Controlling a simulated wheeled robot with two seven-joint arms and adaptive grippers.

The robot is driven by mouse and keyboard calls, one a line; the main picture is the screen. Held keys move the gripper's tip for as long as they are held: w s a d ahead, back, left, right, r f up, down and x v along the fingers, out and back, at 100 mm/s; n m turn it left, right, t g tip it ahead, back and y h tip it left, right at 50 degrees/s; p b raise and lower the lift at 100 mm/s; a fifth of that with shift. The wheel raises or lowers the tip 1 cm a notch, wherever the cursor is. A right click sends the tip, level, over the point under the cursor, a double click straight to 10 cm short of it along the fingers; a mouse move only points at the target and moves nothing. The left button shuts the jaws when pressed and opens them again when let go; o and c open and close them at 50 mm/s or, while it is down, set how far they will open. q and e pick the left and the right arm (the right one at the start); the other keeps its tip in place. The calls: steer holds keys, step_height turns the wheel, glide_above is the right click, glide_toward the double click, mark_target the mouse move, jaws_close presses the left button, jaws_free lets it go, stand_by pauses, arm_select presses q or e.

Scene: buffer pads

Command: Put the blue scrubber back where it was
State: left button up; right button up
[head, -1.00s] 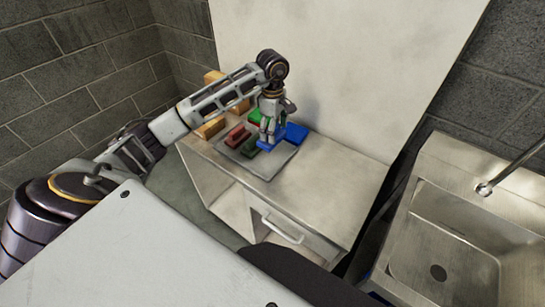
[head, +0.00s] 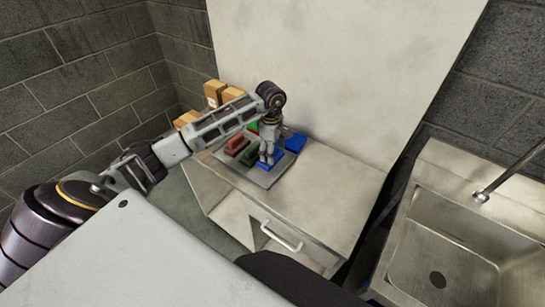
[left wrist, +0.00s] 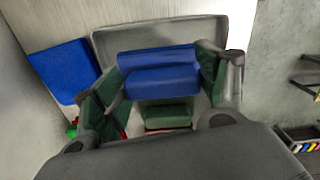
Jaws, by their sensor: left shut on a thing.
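My left gripper (head: 268,157) points down over the grey tray (head: 263,182) on the cabinet top. It is shut on the blue scrubber (head: 265,165), which sits low at the tray's right end. In the left wrist view the blue scrubber (left wrist: 158,72) lies across between the two fingers, inside the tray's rim (left wrist: 150,32). I cannot tell whether it touches the tray floor. A dark green scrubber (head: 250,156) and a red scrubber (head: 236,144) lie left of it in the tray. My right gripper is out of view.
A flat blue item (head: 295,142) lies behind the tray, with a bright green item (head: 253,127) left of it. Tan boxes (head: 215,91) stand at the back left. The cabinet top (head: 335,185) is clear on the right. A sink (head: 450,235) stands further right.

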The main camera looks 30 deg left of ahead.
arm_select(q)
steer(key=shift+f+p, duration=0.35)
steer(key=shift+f, duration=1.5)
steer(key=shift+f, duration=0.15)
steer(key=o, duration=1.3)
steer(key=shift+o, duration=0.2)
steer(key=shift+r, duration=0.2)
steer(key=shift+r, duration=0.35)
steer(key=shift+a+r+b, duration=0.2)
steer(key=shift+r+b, duration=0.9)
steer(key=shift+r, duration=4.5)
steer(key=shift+s, duration=0.1)
